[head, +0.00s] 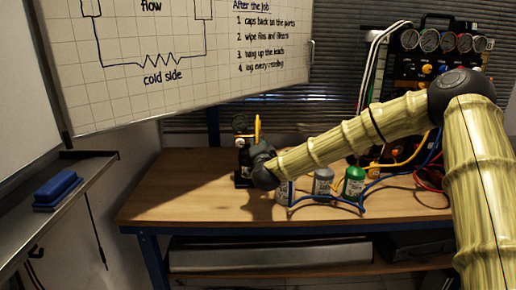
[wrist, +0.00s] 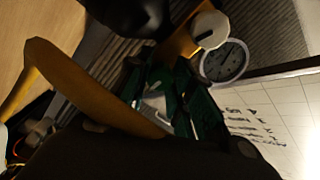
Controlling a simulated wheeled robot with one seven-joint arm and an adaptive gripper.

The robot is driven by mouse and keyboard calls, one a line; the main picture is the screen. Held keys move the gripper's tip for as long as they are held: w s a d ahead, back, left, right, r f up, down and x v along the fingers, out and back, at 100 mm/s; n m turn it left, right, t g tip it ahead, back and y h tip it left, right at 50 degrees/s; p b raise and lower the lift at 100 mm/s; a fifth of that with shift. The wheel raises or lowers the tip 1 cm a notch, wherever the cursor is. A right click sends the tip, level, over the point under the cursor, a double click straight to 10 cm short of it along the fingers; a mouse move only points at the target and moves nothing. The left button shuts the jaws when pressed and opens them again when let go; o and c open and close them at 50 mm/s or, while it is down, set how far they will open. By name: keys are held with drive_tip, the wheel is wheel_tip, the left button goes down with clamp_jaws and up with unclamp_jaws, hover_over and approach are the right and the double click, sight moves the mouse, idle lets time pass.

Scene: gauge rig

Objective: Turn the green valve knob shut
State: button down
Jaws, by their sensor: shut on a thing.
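The green valve knob (wrist: 203,112) shows in the middle of the wrist view, partly hidden by dark finger parts. My gripper (head: 257,162) is shut on the knob at the left of the bench. In the head view my gripper and wrist cover the knob. A round dial gauge (head: 240,125) stands on a dark stand just behind my gripper. The gauge also shows close to the knob in the wrist view (wrist: 224,62); its reading is too small to tell. How far the knob is turned cannot be told.
A yellow hose (head: 258,128) rises beside the gauge and passes close in the wrist view (wrist: 80,85). A grey bottle (head: 323,182) and a green bottle (head: 354,184) stand under my arm. A blue hose (head: 335,203) lies there. The bench front (head: 190,205) is clear.

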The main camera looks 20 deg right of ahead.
drive_tip(key=shift+d, duration=0.1)
idle(0.3)
drive_tip(key=c, duration=1.2)
unclamp_jaws()
drive_tip(key=s+a, duration=0.2)
drive_tip(key=s, duration=1)
drive_tip(key=shift+a, duration=0.15)
